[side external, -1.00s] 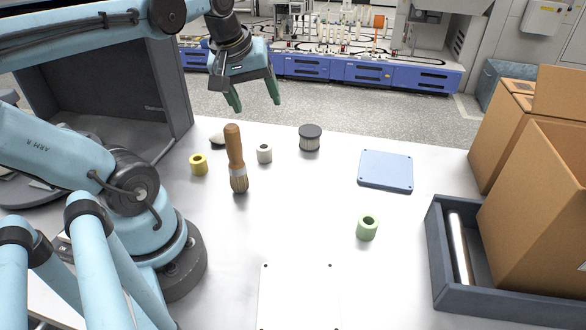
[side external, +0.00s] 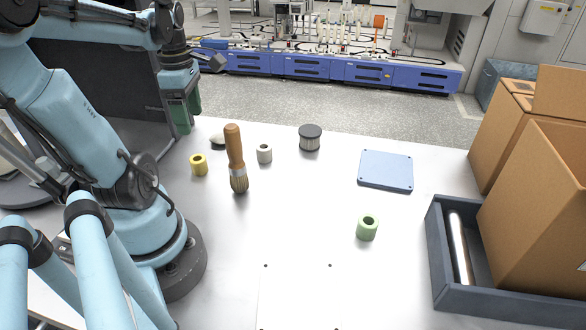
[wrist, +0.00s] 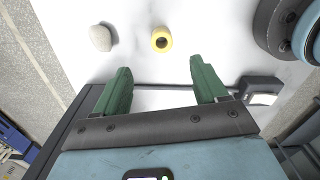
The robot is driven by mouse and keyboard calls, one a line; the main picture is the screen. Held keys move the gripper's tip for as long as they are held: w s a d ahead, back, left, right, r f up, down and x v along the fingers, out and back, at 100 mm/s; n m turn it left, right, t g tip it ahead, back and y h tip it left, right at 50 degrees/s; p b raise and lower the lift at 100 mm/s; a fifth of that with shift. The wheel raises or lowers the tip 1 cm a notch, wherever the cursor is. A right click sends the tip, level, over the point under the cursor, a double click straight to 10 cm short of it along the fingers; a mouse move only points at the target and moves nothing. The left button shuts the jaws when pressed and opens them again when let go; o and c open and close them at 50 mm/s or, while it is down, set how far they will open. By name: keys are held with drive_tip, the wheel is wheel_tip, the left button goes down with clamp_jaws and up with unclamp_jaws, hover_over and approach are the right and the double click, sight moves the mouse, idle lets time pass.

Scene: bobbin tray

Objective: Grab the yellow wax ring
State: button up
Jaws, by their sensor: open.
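The yellow wax ring (side external: 199,166) stands on the white table at the left, left of a wooden-handled brush. It also shows in the wrist view (wrist: 161,40), top centre, with its dark hole visible, beyond the fingertips and between their lines. My gripper (side external: 187,128) is above the table's far left part, its green fingers pointing down, higher than the ring and apart from it. In the wrist view the two green fingers (wrist: 161,74) are spread with nothing between them.
A white ring (side external: 264,154), a dark-capped cylinder (side external: 310,138), a green ring (side external: 367,228) and a blue plate (side external: 386,170) are farther right. A dark tray (side external: 440,262) is at the right edge.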

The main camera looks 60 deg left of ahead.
sight(198, 159)
drive_tip(key=shift+s+f, duration=0.2)
drive_tip(key=shift+f, duration=6.05)
drive_tip(key=c, duration=1.1)
